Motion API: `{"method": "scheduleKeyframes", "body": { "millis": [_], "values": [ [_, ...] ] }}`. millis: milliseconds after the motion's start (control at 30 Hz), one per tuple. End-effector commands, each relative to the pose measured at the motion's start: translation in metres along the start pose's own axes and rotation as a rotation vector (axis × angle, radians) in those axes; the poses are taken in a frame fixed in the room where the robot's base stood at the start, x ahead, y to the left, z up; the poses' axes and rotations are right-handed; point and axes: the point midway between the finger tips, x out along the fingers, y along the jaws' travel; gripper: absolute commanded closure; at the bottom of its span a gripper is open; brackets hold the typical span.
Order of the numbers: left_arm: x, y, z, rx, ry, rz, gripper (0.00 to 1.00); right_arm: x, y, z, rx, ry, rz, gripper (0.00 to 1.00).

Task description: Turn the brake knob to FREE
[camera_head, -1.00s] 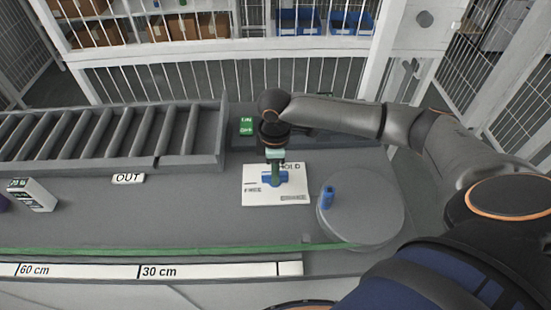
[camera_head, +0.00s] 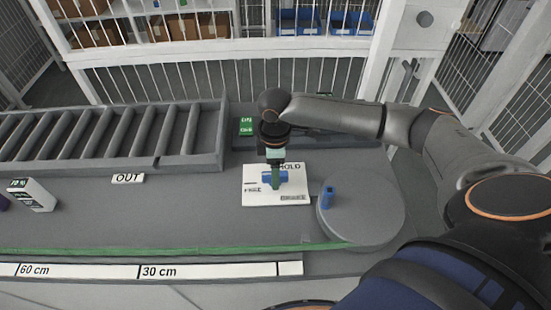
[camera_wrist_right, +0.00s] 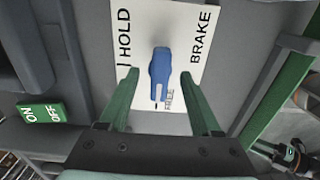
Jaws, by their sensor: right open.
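The blue brake knob (camera_head: 268,179) sits on a white panel (camera_head: 255,199) marked HOLD, FREE and BRAKE. In the right wrist view the knob (camera_wrist_right: 160,66) is long and narrow, and its lower end with a pale mark points to the FREE label (camera_wrist_right: 169,95). My right gripper (camera_head: 275,184) is over the panel from above. In its wrist view the green fingers (camera_wrist_right: 159,78) are open, one on each side of the knob, with visible gaps. My left gripper is not in view.
A round grey disc (camera_head: 375,215) with a blue peg (camera_head: 328,197) stands right of the panel. A green ON/OFF switch (camera_head: 246,126) is behind it. A roller conveyor (camera_head: 100,140) and an OUT label (camera_head: 128,178) are to the left. A white box (camera_head: 36,195) stands far left.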

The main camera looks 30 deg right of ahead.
Motion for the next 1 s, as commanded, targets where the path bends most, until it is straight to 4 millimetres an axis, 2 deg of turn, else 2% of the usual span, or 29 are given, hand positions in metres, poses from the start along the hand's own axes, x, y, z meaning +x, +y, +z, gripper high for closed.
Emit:
{"method": "scheduleKeyframes", "body": {
  "millis": [167, 800, 1000],
  "values": [
    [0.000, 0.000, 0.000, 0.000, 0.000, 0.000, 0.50, -0.009, 0.000, 0.000, 0.000, 0.001, 0.000, 0.35],
    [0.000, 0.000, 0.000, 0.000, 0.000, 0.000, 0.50, -0.074, 0.001, 0.000, 0.000, 0.001, 0.002, 0.35],
    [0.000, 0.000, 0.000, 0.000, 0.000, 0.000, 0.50, -0.088, 0.000, 0.000, 0.000, 0.000, 0.000, 0.35]
  ]
}}
